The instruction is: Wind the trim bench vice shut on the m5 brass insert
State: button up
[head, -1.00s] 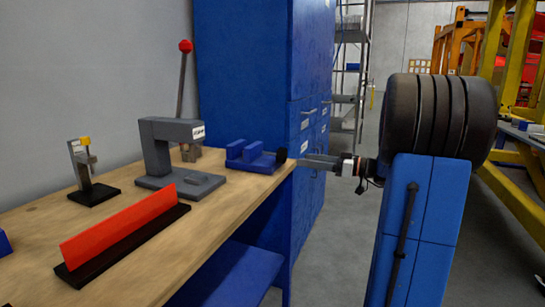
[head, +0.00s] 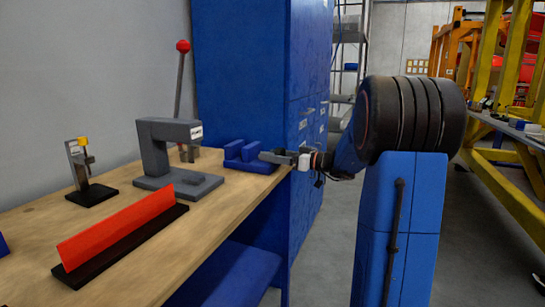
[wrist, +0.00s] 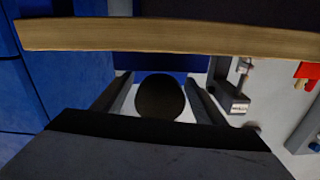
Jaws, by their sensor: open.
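The blue bench vice (head: 236,152) stands at the far right end of the wooden bench. It also shows in the wrist view (wrist: 137,73). Its two upright blue blocks stand apart. I cannot make out the brass insert in either view. The vice's round black handle (wrist: 160,98) faces the wrist camera and sits between my fingers. In the head view it is hidden by my gripper. My gripper (head: 272,157) is open at the vice's right side, one finger on each side of the handle. I see gaps beside it in the wrist view.
A grey arbor press (head: 160,150) with a red-knobbed lever stands left of the vice. A small stand (head: 85,165) and a red strip on a black base (head: 118,228) are nearer. The bench edge (wrist: 170,38) runs close to my gripper. A blue cabinet (head: 240,70) stands behind.

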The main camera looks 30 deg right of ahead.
jog(key=c, duration=1)
jog(key=shift+m, duration=0.8)
jog(key=shift+c, duration=0.2)
jog(key=o, duration=1)
jog(key=shift+o, duration=0.2)
